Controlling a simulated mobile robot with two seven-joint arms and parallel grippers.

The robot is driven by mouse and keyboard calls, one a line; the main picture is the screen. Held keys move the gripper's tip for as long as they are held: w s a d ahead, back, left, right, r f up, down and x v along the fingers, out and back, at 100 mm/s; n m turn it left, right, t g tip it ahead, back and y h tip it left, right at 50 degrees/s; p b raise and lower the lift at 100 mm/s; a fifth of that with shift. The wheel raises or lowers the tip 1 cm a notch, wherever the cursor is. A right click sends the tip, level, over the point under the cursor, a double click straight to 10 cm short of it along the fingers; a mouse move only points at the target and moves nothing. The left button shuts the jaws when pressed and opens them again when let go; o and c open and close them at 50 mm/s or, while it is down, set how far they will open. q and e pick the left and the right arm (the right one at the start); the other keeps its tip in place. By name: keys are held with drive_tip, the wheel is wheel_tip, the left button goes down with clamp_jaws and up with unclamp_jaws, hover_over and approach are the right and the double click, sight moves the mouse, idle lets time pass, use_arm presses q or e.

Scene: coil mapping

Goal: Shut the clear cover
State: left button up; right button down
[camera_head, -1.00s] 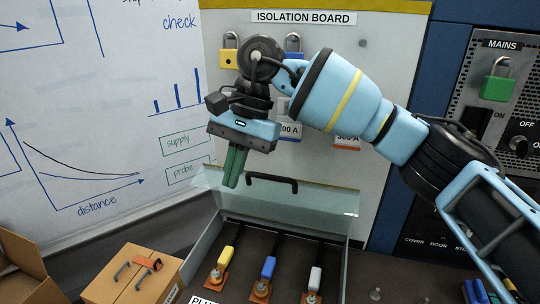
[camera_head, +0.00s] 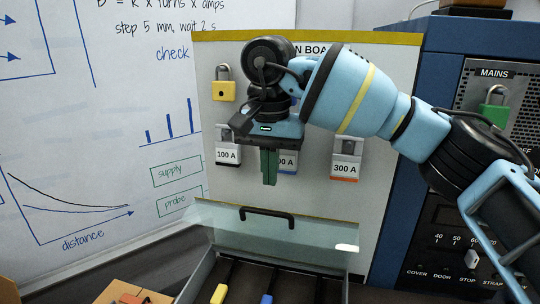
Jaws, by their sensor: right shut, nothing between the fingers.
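The clear cover (camera_head: 300,238) stands raised and tilted back over an open grey box at the bottom centre. Its black handle (camera_head: 267,213) runs along the top edge. My right gripper (camera_head: 268,182) comes in from the right and points down, with its green fingers shut and empty. The fingertips show just above the handle, apart from it in the picture; the depth between them is hard to judge. My left gripper is not in view.
A yellow plug (camera_head: 219,293) and a blue plug (camera_head: 266,299) show in the box. Behind, the isolation board carries a yellow padlock (camera_head: 222,90) and labelled fuses, including 300 A (camera_head: 346,160). A cardboard box (camera_head: 128,292) stands at lower left.

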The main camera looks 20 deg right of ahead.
hover_over(269, 222)
wheel_tip(269, 222, down, 5)
drive_tip(key=shift+d+r, duration=0.1)
drive_tip(key=shift+d, duration=0.05)
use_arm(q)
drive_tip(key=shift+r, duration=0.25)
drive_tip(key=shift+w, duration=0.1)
use_arm(e)
drive_tip(key=shift+f, duration=0.2)
